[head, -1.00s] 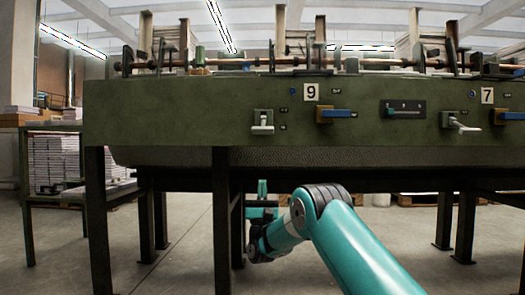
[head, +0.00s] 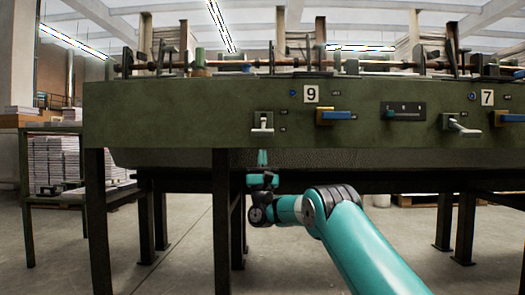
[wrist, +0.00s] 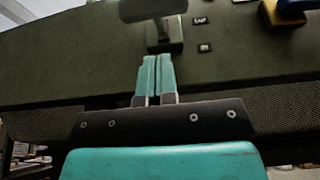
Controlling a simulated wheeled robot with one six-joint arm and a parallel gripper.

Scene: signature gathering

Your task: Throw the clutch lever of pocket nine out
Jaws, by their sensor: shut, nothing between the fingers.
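The number plate 9 (head: 311,94) is on the green machine front. Below and left of it is a lever with a pale handle (head: 263,127) on a small grey mount; to the right is a blue-handled lever (head: 337,115) pointing right. Which one is the clutch lever I cannot tell, as the small tags are unreadable. My gripper (head: 262,155) is shut and empty, pointing up just below the pale lever. In the wrist view my fingertips (wrist: 155,60) are together, below the pale lever's mount (wrist: 165,36) and its handle (wrist: 150,9), apparently apart from them.
A dark slider panel (head: 403,110) and pocket 7's pale lever (head: 462,125) are further right. The blue lever's mount (wrist: 280,12) is at the wrist view's top right. A table leg (head: 223,210) stands left of my arm. The machine's lower edge is close to my gripper.

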